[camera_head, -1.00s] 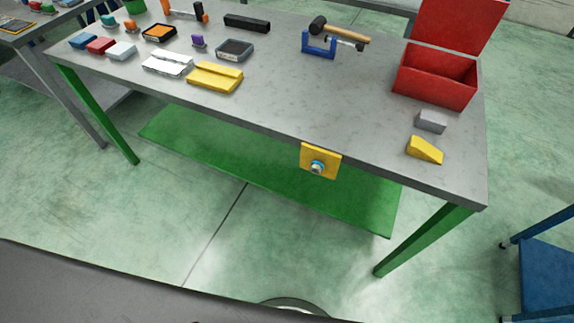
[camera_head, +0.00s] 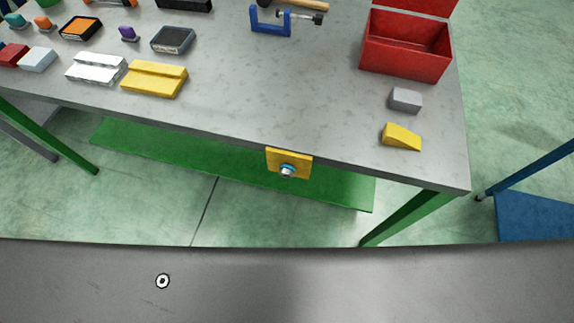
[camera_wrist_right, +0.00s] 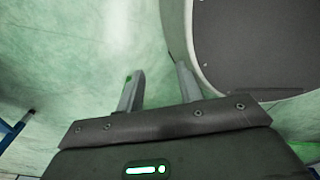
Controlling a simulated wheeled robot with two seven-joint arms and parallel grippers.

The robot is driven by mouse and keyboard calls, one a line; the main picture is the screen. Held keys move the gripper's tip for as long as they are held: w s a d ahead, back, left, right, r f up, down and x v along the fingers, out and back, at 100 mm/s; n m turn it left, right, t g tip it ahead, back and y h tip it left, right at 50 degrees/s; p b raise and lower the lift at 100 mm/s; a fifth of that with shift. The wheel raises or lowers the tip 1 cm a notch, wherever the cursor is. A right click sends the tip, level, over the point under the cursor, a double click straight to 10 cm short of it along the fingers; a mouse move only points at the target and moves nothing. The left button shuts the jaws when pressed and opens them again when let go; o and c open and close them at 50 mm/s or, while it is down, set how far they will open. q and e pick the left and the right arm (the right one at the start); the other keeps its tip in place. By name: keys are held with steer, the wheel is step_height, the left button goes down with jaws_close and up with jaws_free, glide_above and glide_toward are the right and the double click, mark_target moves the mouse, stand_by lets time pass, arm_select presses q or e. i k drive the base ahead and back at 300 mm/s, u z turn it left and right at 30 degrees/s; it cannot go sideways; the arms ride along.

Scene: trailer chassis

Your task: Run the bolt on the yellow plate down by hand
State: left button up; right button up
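The yellow plate (camera_head: 301,160) is fixed upright on the front edge of the grey workbench (camera_head: 230,95). The bolt (camera_head: 287,171) sticks out of its face, with a silvery head and a blue ring behind it. How far the bolt is threaded in cannot be told. My right gripper (camera_wrist_right: 160,80) shows in the right wrist view with its two fingers apart and nothing between them, over green floor. It is away from the plate; neither plate nor bolt shows in that view. My left gripper is in neither view.
On the bench stand a red open box (camera_head: 405,50), a grey block (camera_head: 405,100), a yellow wedge (camera_head: 401,137), a blue clamp (camera_head: 270,22) and a yellow block (camera_head: 154,79). A green shelf (camera_head: 230,160) lies below. Blue framing (camera_head: 540,215) stands at the right.

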mark_target(286, 171)
steer(key=u, duration=2.75)
steer(key=k, duration=1.2)
steer(key=z, duration=1.9)
